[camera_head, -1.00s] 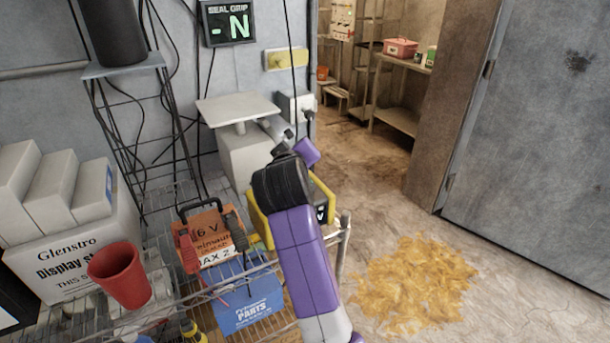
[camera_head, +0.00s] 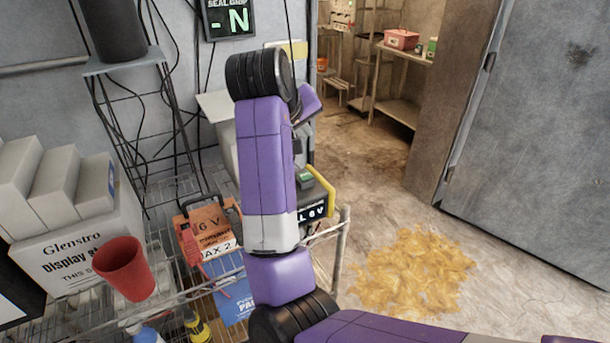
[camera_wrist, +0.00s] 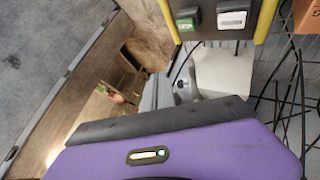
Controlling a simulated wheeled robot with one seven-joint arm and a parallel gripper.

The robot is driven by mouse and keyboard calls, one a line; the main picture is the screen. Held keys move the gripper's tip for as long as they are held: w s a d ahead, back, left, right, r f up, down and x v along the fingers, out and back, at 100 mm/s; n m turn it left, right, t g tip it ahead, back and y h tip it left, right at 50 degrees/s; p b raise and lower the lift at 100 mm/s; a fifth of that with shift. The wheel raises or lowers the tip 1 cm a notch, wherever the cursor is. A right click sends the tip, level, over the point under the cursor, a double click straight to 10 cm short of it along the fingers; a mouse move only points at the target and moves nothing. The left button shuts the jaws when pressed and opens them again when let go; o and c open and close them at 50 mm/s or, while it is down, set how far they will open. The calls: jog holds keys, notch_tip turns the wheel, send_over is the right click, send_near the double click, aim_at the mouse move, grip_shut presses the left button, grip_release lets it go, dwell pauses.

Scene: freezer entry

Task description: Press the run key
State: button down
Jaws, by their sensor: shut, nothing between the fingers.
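A yellow-edged control box (camera_head: 318,188) with a lit display stands on the wire rack, partly hidden behind my arm. A green key (camera_head: 305,180) shows on its top. In the wrist view the box's panel has the green key (camera_wrist: 186,22) and a white key (camera_wrist: 232,19), each on a dark square base. Their lettering is too small to read surely. My gripper (camera_wrist: 160,120) shows as a purple body with a black front edge, shut and empty. It is apart from both keys in that picture. In the head view my arm hides most of it.
A seal grip display (camera_head: 229,18) hangs on the wall. Open floor lies to the right, with a yellowish spill (camera_head: 415,272).

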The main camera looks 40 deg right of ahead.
jog(key=b, duration=0.7)
send_over(304, 177)
notch_tip(304, 177, down, 6)
jog(key=shift+f, duration=1.25)
jog(key=shift+f, duration=0.9)
dwell(1.5)
jog(key=shift+r, duration=0.1)
jog(key=shift+r+p, duration=0.8)
jog(key=shift+p, duration=0.3)
notch_tip(304, 177, up, 5)
jog(key=p, duration=0.5)
dwell(0.5)
